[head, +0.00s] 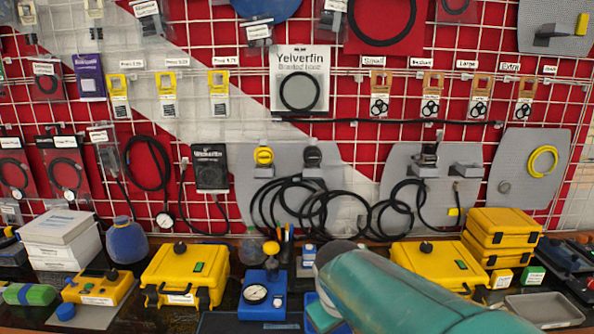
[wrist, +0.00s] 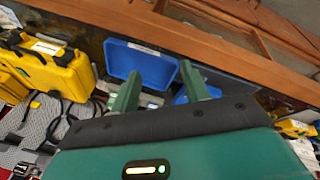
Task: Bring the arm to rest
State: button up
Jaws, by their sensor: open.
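My arm (head: 390,295) shows in the head view as a teal link rising from the bottom right to the middle of the bench front. Its gripper end is not clearly visible there. In the wrist view my gripper (wrist: 160,90) shows two green fingers standing apart, with nothing between them. The fingers point towards a blue bin (wrist: 140,62) and the wooden bench edge beyond it. I cannot tell how far the fingertips are from the bin.
On the bench stand a yellow case (head: 185,275) at left, a blue gauge unit (head: 262,295) in the middle, and stacked yellow cases (head: 502,240) at right. A grey tray (head: 545,310) lies at the right front. A wire grid wall with hanging hoses (head: 300,205) rises behind.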

jog(key=s+d+r+m+t, duration=0.1)
jog(key=s+d+r+m, duration=0.1)
jog(key=s, duration=0.5)
jog(key=s+d+r+m+t+y, duration=0.1)
jog(key=s+d+r+m, duration=0.1)
jog(key=s+d+m, duration=0.2)
jog(key=s+d, duration=0.1)
jog(key=s, duration=0.2)
jog(key=shift+s+d, duration=0.2)
jog(key=shift+d, duration=0.1)
